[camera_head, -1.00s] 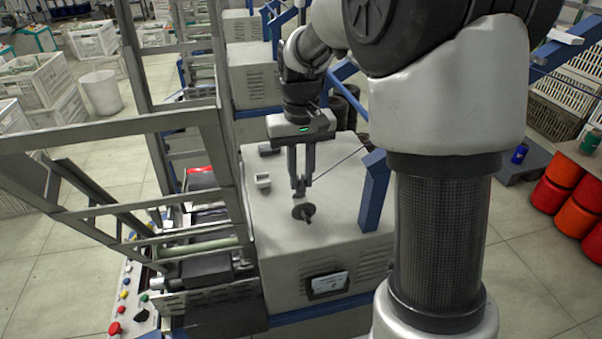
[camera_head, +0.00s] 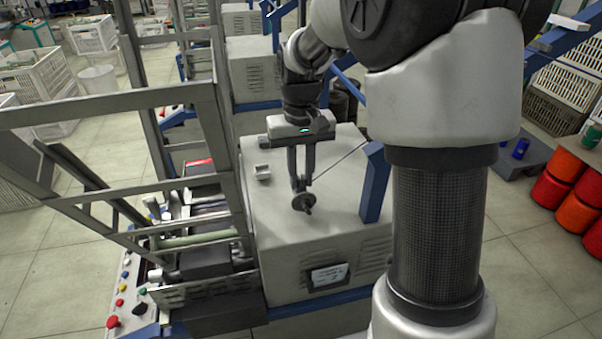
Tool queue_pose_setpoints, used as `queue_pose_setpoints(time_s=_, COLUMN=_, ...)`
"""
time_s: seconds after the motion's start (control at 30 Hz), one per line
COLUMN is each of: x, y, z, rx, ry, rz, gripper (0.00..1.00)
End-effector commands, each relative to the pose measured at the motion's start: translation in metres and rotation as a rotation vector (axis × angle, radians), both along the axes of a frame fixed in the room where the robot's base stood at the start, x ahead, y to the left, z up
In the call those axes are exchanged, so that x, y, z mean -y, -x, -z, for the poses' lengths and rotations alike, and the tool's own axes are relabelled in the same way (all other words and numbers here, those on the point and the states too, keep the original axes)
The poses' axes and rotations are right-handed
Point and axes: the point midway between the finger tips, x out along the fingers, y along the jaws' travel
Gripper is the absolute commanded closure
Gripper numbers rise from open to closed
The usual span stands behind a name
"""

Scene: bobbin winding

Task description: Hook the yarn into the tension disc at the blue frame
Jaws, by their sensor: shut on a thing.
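My gripper (camera_head: 300,186) points down over the grey machine cabinet, its fingers shut on the thin dark yarn (camera_head: 342,161). The yarn runs from the fingertips up and right towards the blue frame (camera_head: 375,182) at the cabinet's right edge. The small dark tension disc (camera_head: 304,203) stands on the cabinet top right below the fingertips. The fingertips overlap the disc's upper edge in the picture; I cannot tell whether they touch it, or whether the yarn lies in it. The yarn's end at the fingers is too small to make out.
The grey cabinet top (camera_head: 335,222) is mostly clear. A small light bracket (camera_head: 262,173) stands on it, left of my gripper. A metal rack frame (camera_head: 225,140) rises along the cabinet's left side. A control panel with coloured buttons (camera_head: 125,290) is at lower left.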

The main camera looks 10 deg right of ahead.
Motion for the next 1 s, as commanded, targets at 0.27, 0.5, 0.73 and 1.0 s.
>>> queue_pose_setpoints(time_s=0.27, x=-0.002, y=0.000, z=-0.001, rx=0.000, ry=0.000, rz=-0.001, gripper=1.00)
queue_pose_setpoints(time_s=0.5, x=-0.014, y=0.000, z=-0.002, rx=0.001, ry=-0.001, rz=-0.002, gripper=1.00)
queue_pose_setpoints(time_s=0.73, x=-0.025, y=0.000, z=-0.003, rx=0.001, ry=-0.001, rz=-0.002, gripper=1.00)
queue_pose_setpoints(time_s=1.0, x=-0.038, y=0.000, z=-0.003, rx=0.000, ry=0.000, rz=-0.001, gripper=1.00)
